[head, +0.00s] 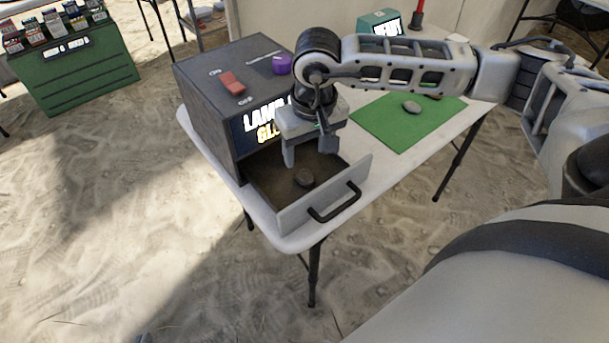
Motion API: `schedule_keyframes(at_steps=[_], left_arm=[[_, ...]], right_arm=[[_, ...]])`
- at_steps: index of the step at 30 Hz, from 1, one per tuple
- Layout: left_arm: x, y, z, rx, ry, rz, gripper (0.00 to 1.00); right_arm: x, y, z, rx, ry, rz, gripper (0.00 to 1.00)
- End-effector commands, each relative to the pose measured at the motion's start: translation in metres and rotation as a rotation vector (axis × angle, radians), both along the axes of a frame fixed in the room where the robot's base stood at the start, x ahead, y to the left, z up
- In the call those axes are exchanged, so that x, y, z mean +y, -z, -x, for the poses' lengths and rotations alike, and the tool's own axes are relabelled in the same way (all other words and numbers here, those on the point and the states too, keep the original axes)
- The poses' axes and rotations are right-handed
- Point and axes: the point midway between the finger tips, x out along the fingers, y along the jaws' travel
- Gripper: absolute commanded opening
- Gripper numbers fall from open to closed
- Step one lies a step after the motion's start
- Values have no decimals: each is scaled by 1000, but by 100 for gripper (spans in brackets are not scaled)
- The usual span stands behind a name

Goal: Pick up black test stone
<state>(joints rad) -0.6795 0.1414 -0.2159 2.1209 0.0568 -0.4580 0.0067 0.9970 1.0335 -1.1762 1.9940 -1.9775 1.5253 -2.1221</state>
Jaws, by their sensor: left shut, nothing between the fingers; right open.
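A dark stone (303,178), apparently the black test stone, lies on the brown floor of the pulled-out drawer (287,215). My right gripper (311,157) comes in from the right and hangs over the drawer, pointing down. Its fingers are apart with nothing between them. In the picture its fingertips are just above the stone; the exact height gap is hard to tell. My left gripper is not in view.
The dark lamp box (205,105) holds the drawer and has a red switch (231,83) and a purple knob (281,64) on top. A grey stone (411,107) lies on a green mat (380,128) on the white table (385,168). The drawer's front with its handle stands up near the table edge.

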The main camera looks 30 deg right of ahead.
Motion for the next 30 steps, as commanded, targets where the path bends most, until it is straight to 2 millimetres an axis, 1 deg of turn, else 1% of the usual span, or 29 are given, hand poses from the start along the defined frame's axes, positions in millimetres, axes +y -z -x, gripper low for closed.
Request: schedule_keyframes(at_steps=[1,3,11,15,18,22,28,29,30], left_arm=[[0,1,1,4,0,-2,0],[0,3,1,7,0,-3,0],[1,1,2,9,1,-6,0],[1,-3,1,6,1,-11,0],[1,-3,1,6,2,-14,0],[1,-2,1,6,4,-17,0],[2,-2,1,5,5,-18,0],[2,-2,1,5,5,-18,0],[2,-2,0,5,5,-18,0]], right_arm=[[0,10,0,5,1,0,59],[0,19,-2,3,1,0,59],[-1,37,-5,2,1,-1,59],[-3,58,-9,4,1,-2,59],[-3,72,-11,3,2,-3,59],[-3,80,-12,1,0,-2,59],[-3,81,-12,1,0,-2,59],[-3,80,-12,1,0,-2,54],[-3,80,-12,1,1,-2,42]])
